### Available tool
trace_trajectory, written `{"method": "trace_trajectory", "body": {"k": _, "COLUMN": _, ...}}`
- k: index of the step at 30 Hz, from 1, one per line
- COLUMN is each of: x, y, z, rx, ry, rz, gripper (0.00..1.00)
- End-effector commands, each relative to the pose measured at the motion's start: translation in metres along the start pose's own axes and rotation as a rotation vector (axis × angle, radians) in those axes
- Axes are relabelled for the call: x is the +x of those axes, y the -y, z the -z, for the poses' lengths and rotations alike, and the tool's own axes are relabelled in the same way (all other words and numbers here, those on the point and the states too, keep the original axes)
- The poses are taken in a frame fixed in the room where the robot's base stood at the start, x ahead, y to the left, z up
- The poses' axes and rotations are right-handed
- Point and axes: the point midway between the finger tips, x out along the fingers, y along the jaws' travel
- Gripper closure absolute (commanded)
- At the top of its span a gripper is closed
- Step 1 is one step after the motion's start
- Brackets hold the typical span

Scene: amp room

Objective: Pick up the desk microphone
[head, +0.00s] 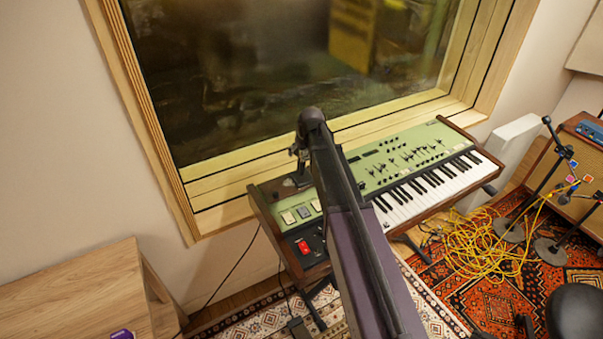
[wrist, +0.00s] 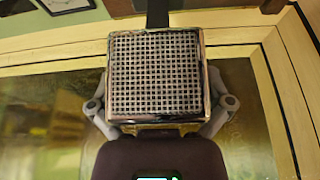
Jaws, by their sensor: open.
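The desk microphone (wrist: 155,78) fills the middle of the wrist view, with a square metal grille in a worn brass-coloured frame. My gripper (wrist: 160,100) is open, with grey finger links on either side of the microphone's head. The fingertips are hidden behind the head, so I cannot tell whether they touch it. In the head view my gripper (head: 299,150) is small and dark beside the end of my arm, over the left end of the synthesizer (head: 392,165). A dark base shows below it there, and my arm hides much of this spot.
A wood-framed window (head: 280,70) stands close behind the synthesizer. A wooden cabinet (head: 75,295) is at lower left, with a purple item on it. Yellow cables (head: 478,245), microphone stands (head: 540,190) and an amp (head: 570,165) are at right.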

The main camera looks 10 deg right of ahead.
Motion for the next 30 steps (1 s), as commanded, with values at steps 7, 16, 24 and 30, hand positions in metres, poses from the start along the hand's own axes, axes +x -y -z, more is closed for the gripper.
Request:
{"method": "trace_trajectory", "body": {"k": 7, "x": 0.0017, "y": 0.0, "z": 0.0001, "rx": 0.0, "ry": 0.0, "rz": 0.0, "gripper": 0.0}}
{"method": "trace_trajectory", "body": {"k": 16, "x": 0.0016, "y": -0.0001, "z": 0.0, "rx": 0.0, "ry": 0.0, "rz": 0.0, "gripper": 0.0}}
{"method": "trace_trajectory", "body": {"k": 24, "x": 0.0016, "y": -0.0002, "z": 0.0, "rx": 0.0, "ry": 0.0, "rz": 0.0, "gripper": 0.51}}
{"method": "trace_trajectory", "body": {"k": 30, "x": 0.0016, "y": -0.0003, "z": 0.0, "rx": 0.0, "ry": 0.0, "rz": 0.0, "gripper": 0.75}}
